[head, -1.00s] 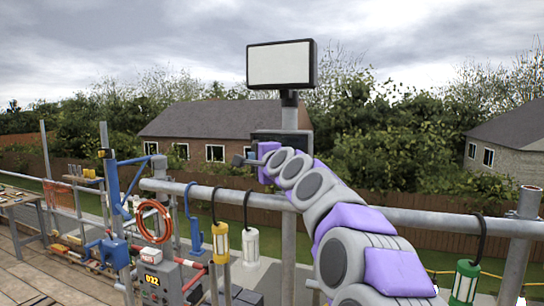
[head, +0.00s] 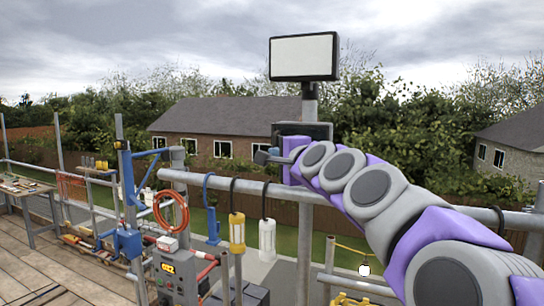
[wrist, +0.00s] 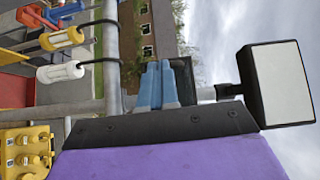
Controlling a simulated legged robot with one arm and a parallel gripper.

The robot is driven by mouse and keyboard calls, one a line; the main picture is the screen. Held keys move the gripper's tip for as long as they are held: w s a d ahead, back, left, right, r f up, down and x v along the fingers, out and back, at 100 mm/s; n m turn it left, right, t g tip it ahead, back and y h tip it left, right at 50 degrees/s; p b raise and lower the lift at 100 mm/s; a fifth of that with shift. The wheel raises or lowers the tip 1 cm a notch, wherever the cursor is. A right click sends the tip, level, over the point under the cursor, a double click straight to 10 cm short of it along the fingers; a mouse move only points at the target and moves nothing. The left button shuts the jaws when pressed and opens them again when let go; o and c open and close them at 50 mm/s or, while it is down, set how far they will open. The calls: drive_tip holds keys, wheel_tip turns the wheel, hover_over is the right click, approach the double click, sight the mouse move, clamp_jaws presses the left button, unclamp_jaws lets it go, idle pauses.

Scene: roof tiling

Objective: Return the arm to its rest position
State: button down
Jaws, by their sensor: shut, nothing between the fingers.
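My arm reaches in from the lower right of the head view, in purple and grey links. My gripper (head: 264,157) is at its far end, in front of the lamp post and just above the rail. In the wrist view, the blue fingers of my gripper (wrist: 158,85) lie together, shut, with nothing held between them. The floodlight (head: 304,57) stands on its post behind the gripper, and it also shows at the right of the wrist view (wrist: 283,85).
A grey rail (head: 400,212) runs across in front of me. A yellow lantern (head: 237,230) and a white lantern (head: 267,238) hang from it. An orange hose coil (head: 171,213) and a grey control box (head: 176,274) stand to the left. A workbench (head: 22,188) is far left.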

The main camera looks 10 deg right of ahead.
drive_tip(key=s+a+f+n+g+b, duration=0.3)
drive_tip(key=s+f, duration=0.2)
drive_tip(key=f, duration=0.5)
drive_tip(key=s+a+f+n+g+y+b, duration=0.1)
drive_tip(key=s+a+f+n+g+b, duration=0.2)
drive_tip(key=f, duration=0.6)
drive_tip(key=s+a+f+n+g+b, duration=0.25)
drive_tip(key=s+f, duration=0.35)
drive_tip(key=f, duration=0.4)
drive_tip(key=s+d+f+n+g+h+b, duration=0.1)
drive_tip(key=s+d+f+n+g+b, duration=0.1)
drive_tip(key=s+f, duration=0.9)
drive_tip(key=s+d+f+n+g+h+b, duration=0.2)
drive_tip(key=s+f+g+b, duration=0.3)
drive_tip(key=s+f, duration=0.5)
drive_tip(key=s+d+f+n+g+h+b, duration=0.1)
drive_tip(key=s+d+f+n+g+b, duration=0.2)
drive_tip(key=s+f, duration=0.8)
wheel_tip(320, 180, down, 4)
drive_tip(key=d+b, duration=0.1)
drive_tip(key=b, duration=0.1)
drive_tip(key=shift+s+r+g+b, duration=0.15)
drive_tip(key=shift+s+g+b, duration=0.15)
drive_tip(key=shift+g, duration=0.05)
drive_tip(key=shift+a, duration=0.25)
drive_tip(key=shift+d, duration=0.15)
